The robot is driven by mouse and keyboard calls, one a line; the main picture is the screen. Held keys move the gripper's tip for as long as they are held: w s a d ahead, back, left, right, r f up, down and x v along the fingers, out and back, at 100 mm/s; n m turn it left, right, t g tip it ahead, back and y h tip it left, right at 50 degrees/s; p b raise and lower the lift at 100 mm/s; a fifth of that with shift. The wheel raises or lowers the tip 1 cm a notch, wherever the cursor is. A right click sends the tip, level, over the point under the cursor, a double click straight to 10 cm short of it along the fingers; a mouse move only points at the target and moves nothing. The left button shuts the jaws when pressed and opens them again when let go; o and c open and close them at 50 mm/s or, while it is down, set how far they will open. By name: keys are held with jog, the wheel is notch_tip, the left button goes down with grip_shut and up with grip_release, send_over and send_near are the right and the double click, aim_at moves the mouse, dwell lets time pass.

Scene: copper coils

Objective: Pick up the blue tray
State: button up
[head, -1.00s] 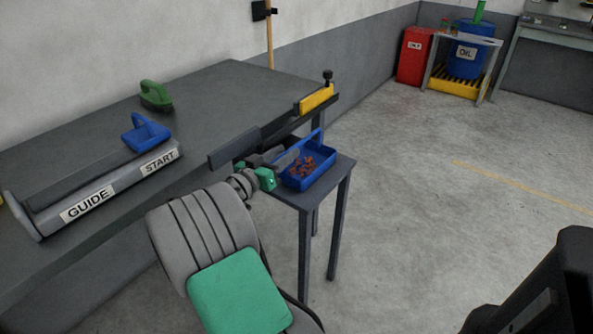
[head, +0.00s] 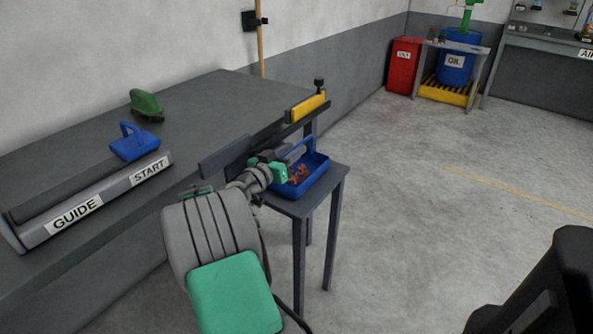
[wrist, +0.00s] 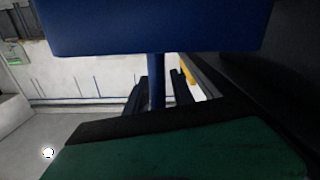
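The blue tray (head: 318,178) stands on a small dark table and holds reddish-brown copper pieces (head: 298,174). Its raised blue handle (head: 307,142) arches over it. My gripper (head: 283,155) is at the tray's left side, level with the handle, and overlaps the tray's left part in the head view. In the wrist view a broad blue surface (wrist: 150,28) fills the top, with a narrow blue post (wrist: 157,85) below it and dark finger-like shapes beside the post. Whether the fingers are closed on the handle cannot be told.
The small table (head: 335,180) stands beside a long grey workbench (head: 200,105). On the bench are another blue handled object (head: 135,146), a green one (head: 147,105) and the GUIDE/START rail (head: 110,195). A yellow block (head: 306,107) is behind the tray.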

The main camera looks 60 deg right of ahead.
grip_shut()
dwell(1.1)
